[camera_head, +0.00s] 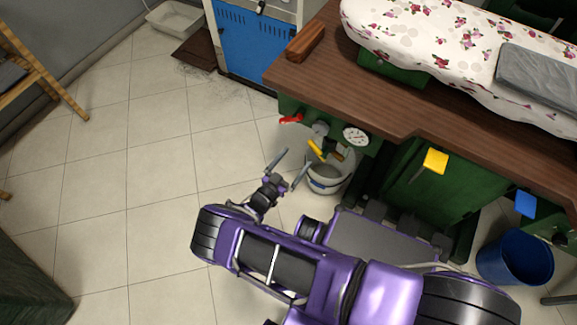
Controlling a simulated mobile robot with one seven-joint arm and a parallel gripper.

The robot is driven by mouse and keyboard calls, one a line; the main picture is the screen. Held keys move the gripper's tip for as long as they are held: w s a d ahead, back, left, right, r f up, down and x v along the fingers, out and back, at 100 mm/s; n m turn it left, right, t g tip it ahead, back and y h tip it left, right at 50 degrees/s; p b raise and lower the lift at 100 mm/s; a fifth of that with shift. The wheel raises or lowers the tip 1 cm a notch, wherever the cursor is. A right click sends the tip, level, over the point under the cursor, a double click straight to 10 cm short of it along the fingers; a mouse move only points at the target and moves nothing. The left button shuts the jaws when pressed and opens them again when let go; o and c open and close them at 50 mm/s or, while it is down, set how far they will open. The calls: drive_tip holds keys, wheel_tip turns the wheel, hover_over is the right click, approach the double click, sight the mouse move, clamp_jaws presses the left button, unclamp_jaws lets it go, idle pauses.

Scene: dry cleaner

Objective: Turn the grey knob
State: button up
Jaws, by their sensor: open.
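The grey knob (320,128) is on the green front panel under the wooden tabletop, between a red handle (291,119) and a round white gauge (356,136). It is small in the picture, so its turn angle cannot be told. My gripper (296,157) is open and empty, left of and below the knob in the picture. Its two fingers are spread and point up toward the panel. The gripper appears apart from the knob.
A yellow handle (316,149) sits just below the knob, above a white bucket (326,181). A wooden tabletop (345,100) overhangs the panel. A blue bin (515,257) stands at right. The tiled floor (150,170) at left is clear.

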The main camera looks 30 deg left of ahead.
drive_tip(key=shift+s+a, duration=0.15)
drive_tip(key=shift+s, duration=0.7)
drive_tip(key=shift+s+a, duration=0.1)
drive_tip(key=shift+s, duration=0.7)
